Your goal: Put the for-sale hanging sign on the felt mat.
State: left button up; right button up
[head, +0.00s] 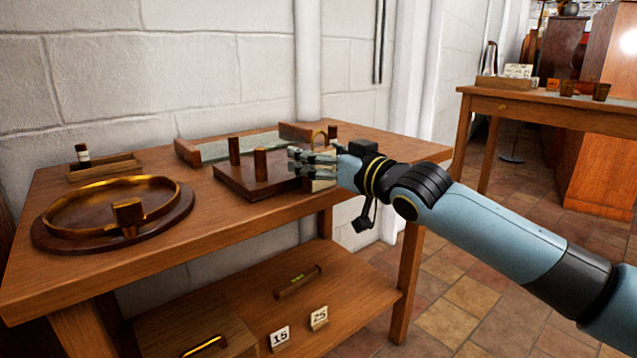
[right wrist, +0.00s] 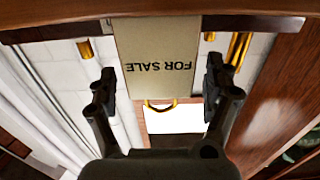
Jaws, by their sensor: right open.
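My right gripper (head: 306,162) is at the right part of the wooden table, over the edge of a dark board with upright pegs. In the right wrist view its two fingers (right wrist: 160,82) are open, one on each side of the for-sale hanging sign (right wrist: 157,50). The sign is a pale plate with dark lettering, upside down in that view, with a brass loop at one end. Gaps show between the fingers and the sign. In the head view the gripper mostly hides the sign. I cannot pick out the felt mat for certain. My left gripper is not in view.
The dark pegged board (head: 232,184) lies mid-table. A round wooden tray with a brass rim (head: 50,238) is at the left, a small tray with a bottle (head: 112,170) behind it. A long shallow tray (head: 186,153) lies along the wall. The table's front strip is clear.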

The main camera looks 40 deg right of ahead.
jog(key=shift+w+r, duration=0.1)
jog(key=shift+r, duration=0.05)
jog(key=c, duration=1.4)
notch_tip(320, 180, up, 9)
jog(key=p, duration=0.3)
jog(key=shift+r+p, duration=0.1)
jog(key=shift+p, duration=0.3)
jog(key=shift+r, duration=0.45)
jog(key=s+a+f+n+g+y+p, duration=0.1)
jog(key=s+a+f+n+y+p, duration=0.3)
jog(key=s+a, duration=0.75)
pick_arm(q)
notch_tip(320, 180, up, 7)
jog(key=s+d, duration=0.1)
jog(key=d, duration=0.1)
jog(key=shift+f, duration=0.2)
pick_arm(e)
jog(key=s+a+r+n+g+y, duration=0.1)
jog(key=s+a+r+y, duration=0.2)
jog(key=s+r, duration=0.1)
jog(key=shift+a+r+y, duration=0.3)
jog(key=shift+a+r, duration=0.1)
jog(key=shift+r, duration=0.15)
